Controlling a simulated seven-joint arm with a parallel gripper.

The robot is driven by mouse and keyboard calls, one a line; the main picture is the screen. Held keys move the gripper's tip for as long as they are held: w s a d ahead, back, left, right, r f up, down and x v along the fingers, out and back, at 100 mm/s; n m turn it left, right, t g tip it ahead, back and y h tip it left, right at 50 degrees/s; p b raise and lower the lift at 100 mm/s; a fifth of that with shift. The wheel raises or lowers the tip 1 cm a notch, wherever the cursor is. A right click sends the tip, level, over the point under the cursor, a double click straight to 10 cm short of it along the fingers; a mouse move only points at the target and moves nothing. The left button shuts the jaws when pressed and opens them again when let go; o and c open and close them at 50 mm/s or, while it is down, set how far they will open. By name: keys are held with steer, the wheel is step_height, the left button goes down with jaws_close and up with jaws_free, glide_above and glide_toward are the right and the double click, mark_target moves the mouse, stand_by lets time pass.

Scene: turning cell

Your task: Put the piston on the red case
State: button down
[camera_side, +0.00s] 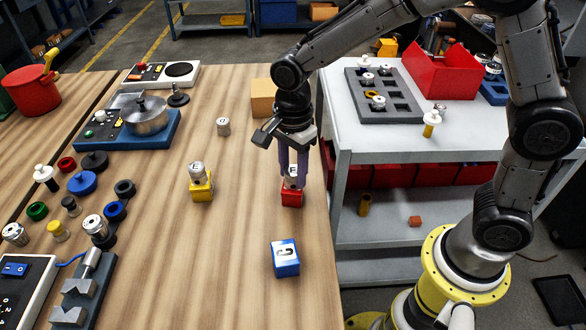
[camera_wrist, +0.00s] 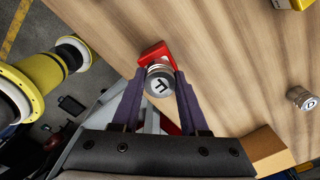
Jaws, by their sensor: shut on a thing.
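The piston (camera_wrist: 159,83) is a silver ribbed cylinder with a letter on its top, held between my gripper's fingers (camera_wrist: 159,97). The red case (camera_side: 291,198) is a small red block on the wooden table, directly under the piston. It also shows in the wrist view (camera_wrist: 154,52), just beyond the piston. I cannot tell whether the piston touches the case. The piston looks upright.
A yellow block with a silver piston on it (camera_side: 199,184) stands to the left. Another silver piston (camera_side: 223,126) and a cardboard-coloured box (camera_side: 262,98) stand behind. The table's right edge is close to the red case.

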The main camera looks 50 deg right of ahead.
mark_target(293, 170)
steer(key=shift+f, duration=0.1)
steer(key=shift+c, duration=2.1)
jaws_free()
step_height(293, 170, up, 12)
steer(key=s+d+n+t, duration=0.2)
steer(key=s+d+n, duration=0.4)
steer(key=s+n, duration=0.3)
steer(key=s+d+n+t, duration=0.3)
steer(key=s+d+n, duration=0.2)
steer(key=s+n, duration=0.4)
steer(key=shift+s+d+r+t, duration=0.3)
steer(key=shift+s+d+r, duration=0.05)
steer(key=shift+s, duration=0.3)
